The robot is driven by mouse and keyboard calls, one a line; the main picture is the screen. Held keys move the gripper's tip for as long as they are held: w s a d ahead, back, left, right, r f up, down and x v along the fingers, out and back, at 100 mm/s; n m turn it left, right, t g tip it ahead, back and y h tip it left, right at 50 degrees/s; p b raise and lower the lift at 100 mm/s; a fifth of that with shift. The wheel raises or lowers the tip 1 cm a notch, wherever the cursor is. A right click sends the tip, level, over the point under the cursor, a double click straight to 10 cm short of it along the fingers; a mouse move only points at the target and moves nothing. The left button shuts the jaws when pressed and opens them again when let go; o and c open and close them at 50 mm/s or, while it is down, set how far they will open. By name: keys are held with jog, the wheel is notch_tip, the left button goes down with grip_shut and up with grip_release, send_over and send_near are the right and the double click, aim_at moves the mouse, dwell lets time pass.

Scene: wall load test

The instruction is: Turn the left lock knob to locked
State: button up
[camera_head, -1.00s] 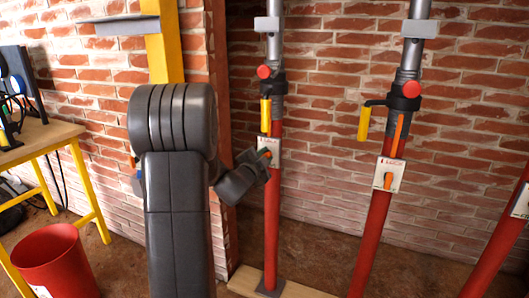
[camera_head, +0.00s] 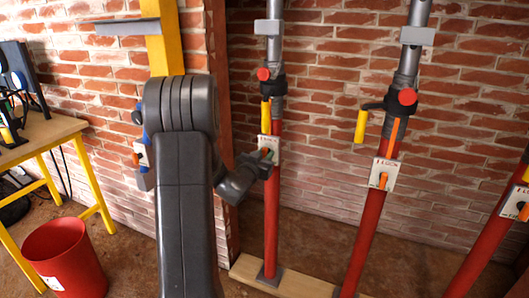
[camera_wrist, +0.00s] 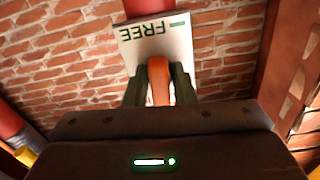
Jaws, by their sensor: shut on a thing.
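The left lock knob is an orange handle (camera_wrist: 158,82) on a white plate (camera_wrist: 160,42) fixed to the left red prop (camera_head: 271,220). The wrist view shows the green word FREE upside down on the plate. There the knob stands about upright in the picture, below that word. My gripper (camera_wrist: 158,88) is shut on the knob, with a dark finger on each side. In the head view my gripper (camera_head: 262,160) reaches the plate from the left and hides most of the knob. Any locked mark is not readable here.
A second red prop (camera_head: 362,240) with its own plate and orange knob (camera_head: 383,180) leans to the right. A third prop (camera_head: 488,250) is at the right edge. A wooden sill (camera_head: 300,284) runs below. A red bucket (camera_head: 66,262) and a yellow-legged table (camera_head: 45,135) are at left.

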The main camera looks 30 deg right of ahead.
jog(key=shift+n, duration=0.5)
jog(key=shift+f, duration=0.1)
jog(key=o, duration=0.8)
jog(key=p+v, duration=0.1)
jog(key=v, duration=1.3)
jog(key=shift+w, duration=0.1)
